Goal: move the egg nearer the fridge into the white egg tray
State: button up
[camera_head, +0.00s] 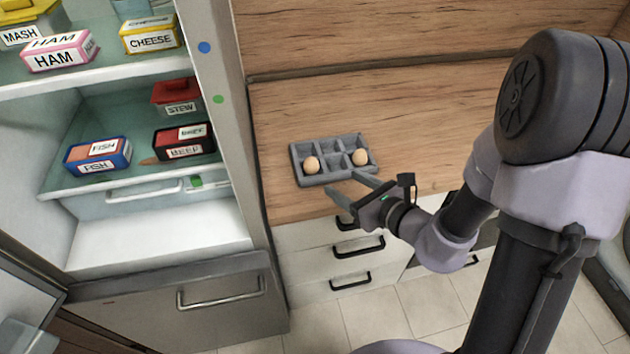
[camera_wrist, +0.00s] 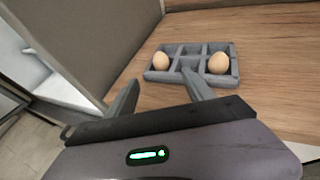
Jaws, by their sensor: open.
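The egg nearer the fridge (camera_head: 311,164) is pale brown and sits in the front-left compartment of a grey divided tray (camera_head: 326,179) on the wooden counter. It also shows in the wrist view (camera_wrist: 161,61). A second egg (camera_head: 360,157) sits in the tray's front-right compartment and shows in the wrist view (camera_wrist: 219,63). My gripper (camera_head: 342,184) is open and empty at the tray's front edge, its fingers pointing toward the tray. In the wrist view the fingertips (camera_wrist: 160,77) are just before the tray and apart from the eggs. I see no white egg tray.
The open fridge (camera_head: 222,120) stands left of the counter, its side wall close to the tray. Its shelves hold labelled boxes, such as a fish box (camera_head: 98,154) and a ham box (camera_head: 60,51). The counter (camera_head: 430,130) right of the tray is clear.

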jog(key=b, duration=0.1)
send_near(315, 166)
jog(key=x, duration=0.3)
jog(key=shift+w+a, duration=0.25)
jog(key=shift+a, duration=0.1)
jog(key=b+x, duration=0.2)
jog(key=x, duration=0.3)
jog(key=shift+w+f, duration=0.1)
jog(key=shift+f, duration=0.15)
jog(key=shift+w+a, duration=0.1)
jog(key=shift+r, duration=0.1)
jog(key=shift+c, duration=0.2)
grip_shut()
jog(key=shift+r, duration=0.1)
